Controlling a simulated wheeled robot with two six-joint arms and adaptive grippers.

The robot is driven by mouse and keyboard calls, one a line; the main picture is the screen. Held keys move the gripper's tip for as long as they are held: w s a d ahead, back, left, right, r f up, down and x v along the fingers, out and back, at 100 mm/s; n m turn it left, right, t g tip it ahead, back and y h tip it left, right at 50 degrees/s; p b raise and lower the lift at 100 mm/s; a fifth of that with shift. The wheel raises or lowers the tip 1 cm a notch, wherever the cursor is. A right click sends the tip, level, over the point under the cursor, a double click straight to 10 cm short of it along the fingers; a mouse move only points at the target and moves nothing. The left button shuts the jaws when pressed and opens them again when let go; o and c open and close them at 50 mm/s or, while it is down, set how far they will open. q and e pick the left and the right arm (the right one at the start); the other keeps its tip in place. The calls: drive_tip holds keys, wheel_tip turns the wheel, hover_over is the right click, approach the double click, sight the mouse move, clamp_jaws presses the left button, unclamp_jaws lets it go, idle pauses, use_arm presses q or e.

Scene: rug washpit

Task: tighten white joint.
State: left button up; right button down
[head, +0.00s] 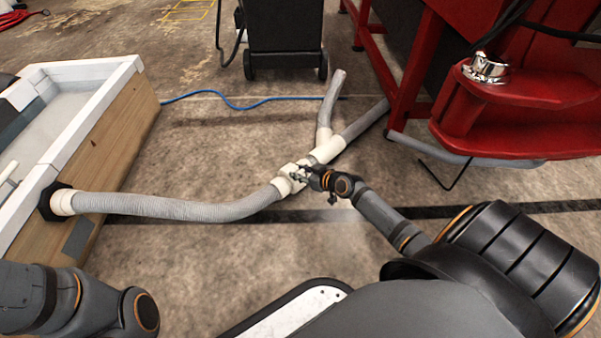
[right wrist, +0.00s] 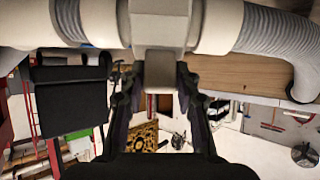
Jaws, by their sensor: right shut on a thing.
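The white joint (head: 284,186) lies low over the floor in the middle of the head view, at the end of a grey ribbed hose (head: 180,206). Beyond it a white Y-piece (head: 327,149) splits into two grey pipes. My right gripper (head: 298,174) is at the joint, coming from the lower right. In the right wrist view the joint's boxy white part (right wrist: 160,25) sits at my fingertips (right wrist: 160,68), one finger on each side, and the gripper is shut on it. The fingers partly cover the joint in the head view. My left gripper is out of view.
A wood-sided tub with a white rim (head: 92,70) stands at left; the hose enters it through a black flange (head: 50,201). A red machine (head: 500,110) stands at right, a black wheeled cart (head: 284,40) behind. A blue cable (head: 235,106) crosses the floor.

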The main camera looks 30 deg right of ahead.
drive_tip(key=c, duration=1)
unclamp_jaws()
drive_tip(key=shift+o, duration=0.2)
drive_tip(key=shift+s+d+r, duration=0.1)
drive_tip(key=shift+s+r, duration=0.05)
drive_tip(key=shift+s, duration=0.15)
drive_tip(key=v, duration=0.6)
drive_tip(key=shift+s+r, duration=0.25)
drive_tip(key=shift+s, duration=0.1)
